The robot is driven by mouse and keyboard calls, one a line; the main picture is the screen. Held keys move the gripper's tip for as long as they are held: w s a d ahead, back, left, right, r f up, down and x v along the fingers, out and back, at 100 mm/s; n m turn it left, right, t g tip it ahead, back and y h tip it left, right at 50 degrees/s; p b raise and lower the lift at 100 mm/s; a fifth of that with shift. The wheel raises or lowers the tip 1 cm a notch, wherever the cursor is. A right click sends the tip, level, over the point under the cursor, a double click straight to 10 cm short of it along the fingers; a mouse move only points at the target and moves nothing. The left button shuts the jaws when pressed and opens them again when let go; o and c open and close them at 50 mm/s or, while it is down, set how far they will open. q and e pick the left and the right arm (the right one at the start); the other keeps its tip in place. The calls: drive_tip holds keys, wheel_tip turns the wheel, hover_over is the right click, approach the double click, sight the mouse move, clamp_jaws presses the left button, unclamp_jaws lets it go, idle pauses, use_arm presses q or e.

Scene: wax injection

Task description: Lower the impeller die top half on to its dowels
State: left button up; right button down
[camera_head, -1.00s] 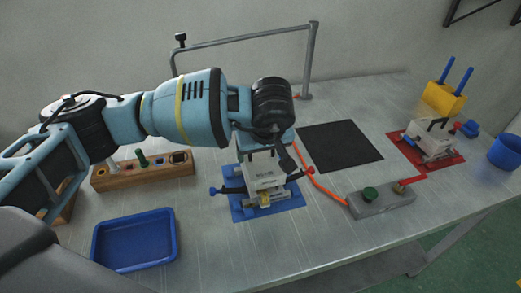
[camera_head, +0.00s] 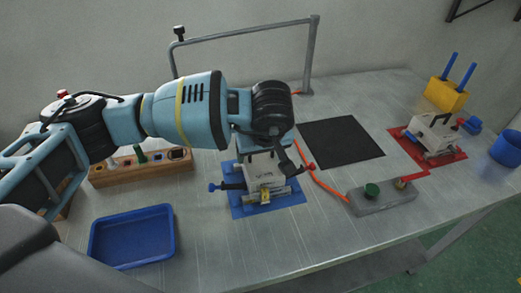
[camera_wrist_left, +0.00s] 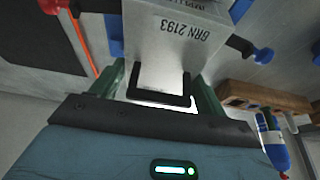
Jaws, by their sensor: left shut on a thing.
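The die top half (camera_head: 264,172) is a pale grey metal block over the blue mat (camera_head: 284,201) in the head view. In the left wrist view the block (camera_wrist_left: 177,30) reads "BRN 2193" and has a black bar handle (camera_wrist_left: 160,101). My left gripper (camera_wrist_left: 160,88) is shut on this handle, its green fingers on either side. In the head view my wrist hides most of the gripper. The lower die (camera_head: 266,194), with black clamp arms and a brass piece, sits under the block. I cannot tell whether the halves touch; the dowels are hidden. My right gripper is not in view.
A second die (camera_head: 430,132) stands on a red mat (camera_head: 448,160) at right. A grey button box (camera_head: 384,202) sits right of the blue mat. A blue tray (camera_head: 131,238) and wooden rack (camera_head: 120,173) are at left. A black mat (camera_head: 341,143) lies bare.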

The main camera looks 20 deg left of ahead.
sight(264, 167)
use_arm(q)
drive_tip(key=shift+f, duration=0.2)
drive_tip(key=o, duration=1.5)
drive_tip(key=shift+o, duration=0.6)
drive_tip(key=shift+f, duration=0.1)
drive_tip(key=v, duration=0.7)
drive_tip(key=shift+s+d+r, duration=0.1)
drive_tip(key=shift+r, duration=0.15)
drive_tip(key=shift+s+r, duration=0.1)
drive_tip(key=shift+r, duration=0.1)
drive_tip(key=shift+s+f, duration=0.1)
